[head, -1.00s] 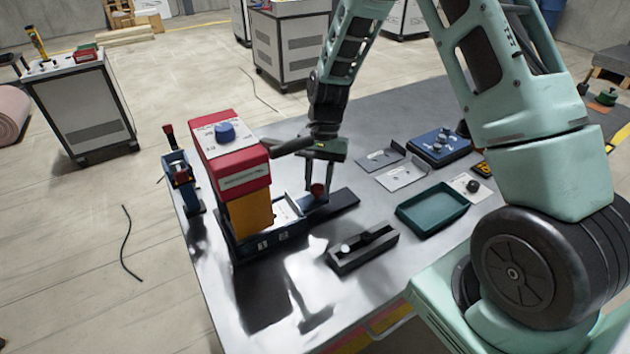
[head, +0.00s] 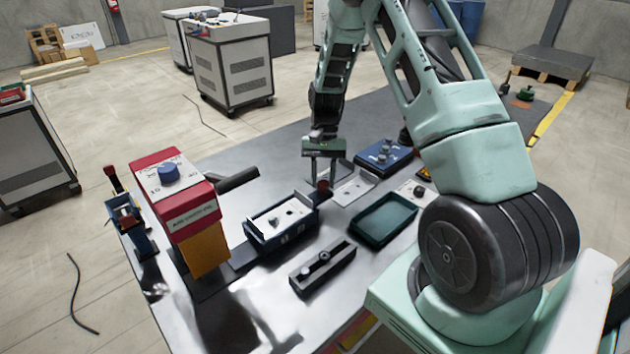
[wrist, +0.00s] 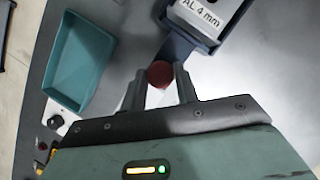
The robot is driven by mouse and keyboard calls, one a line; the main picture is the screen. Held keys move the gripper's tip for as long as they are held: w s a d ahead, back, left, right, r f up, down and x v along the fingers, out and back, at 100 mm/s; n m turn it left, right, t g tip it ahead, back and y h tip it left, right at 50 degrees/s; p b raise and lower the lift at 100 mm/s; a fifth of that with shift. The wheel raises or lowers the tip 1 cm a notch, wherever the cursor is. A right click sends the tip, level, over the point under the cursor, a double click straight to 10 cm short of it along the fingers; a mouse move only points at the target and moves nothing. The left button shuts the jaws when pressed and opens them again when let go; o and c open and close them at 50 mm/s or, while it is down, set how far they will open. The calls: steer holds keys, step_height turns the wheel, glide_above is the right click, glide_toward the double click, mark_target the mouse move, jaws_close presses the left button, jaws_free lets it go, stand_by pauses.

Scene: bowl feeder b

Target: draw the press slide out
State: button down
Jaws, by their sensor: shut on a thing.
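The press (head: 185,205) has a red head with a blue knob, a dark lever and an orange-yellow body, and stands at the left of the table. Its slide (head: 282,225), a blue tray with a white plate on top, lies to the right of the press body, clear of the head. A dark red knob (head: 323,186) is at the slide's right end. My gripper (head: 322,182) is shut on this knob. In the wrist view the red knob (wrist: 160,74) sits between the fingers, and the slide (wrist: 205,22) shows above with "AL 4 mm" lettering.
A black fixture with a slot (head: 322,267) lies in front of the slide. A green tray (head: 384,219) is to the right. A grey bracket plate (head: 352,188) and a blue control box (head: 383,155) lie behind it. A blue device (head: 130,225) stands left of the press.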

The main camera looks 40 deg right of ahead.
steer(key=shift+d, duration=0.35)
steer(key=c, duration=1.1)
jaws_free()
steer(key=shift+d, duration=0.1)
steer(key=shift+w+r, duration=0.2)
steer(key=shift+r, duration=0.3)
steer(key=b+v, duration=0.2)
steer(key=v, duration=1.4)
steer(key=shift+r, duration=0.2)
